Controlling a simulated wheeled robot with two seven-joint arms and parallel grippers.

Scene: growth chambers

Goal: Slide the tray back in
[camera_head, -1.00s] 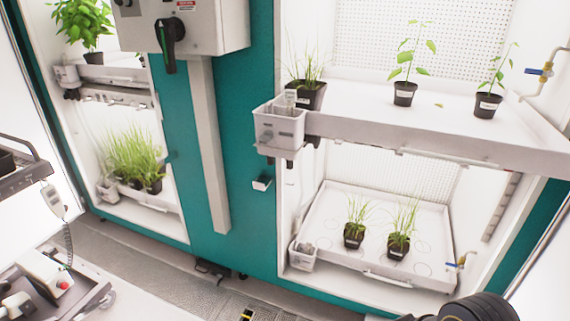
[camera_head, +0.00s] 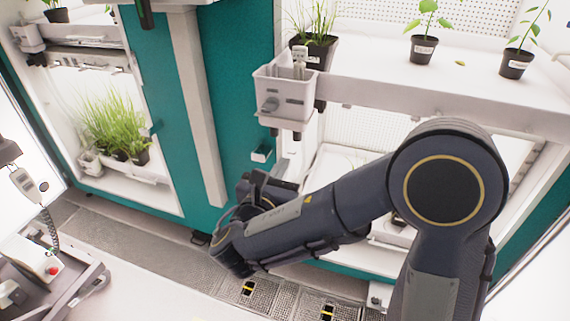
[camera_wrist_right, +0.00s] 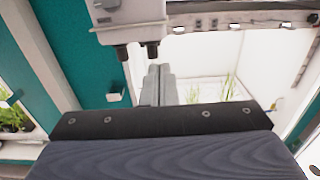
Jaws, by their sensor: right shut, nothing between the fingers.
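The upper white tray (camera_head: 375,98) in the right growth chamber carries potted plants, and its front stands out from the chamber opening. Its front rim and handle show at the top of the right wrist view (camera_wrist_right: 248,24). The lower white tray (camera_head: 335,168) is mostly hidden behind my right arm. My right gripper (camera_head: 284,168) is below and near the grey basket at the upper tray's left front corner. Its fingers (camera_wrist_right: 160,84) are shut and empty, apart from both trays as far as I can see. My left gripper is out of view.
The grey basket (camera_head: 285,96) hangs at the upper tray's corner with tools in it. A small holder (camera_head: 261,154) sits on the teal panel. The left chamber (camera_head: 115,130) holds grasses. A cart (camera_head: 60,285) stands at lower left. Floor grating lies in front of the chambers.

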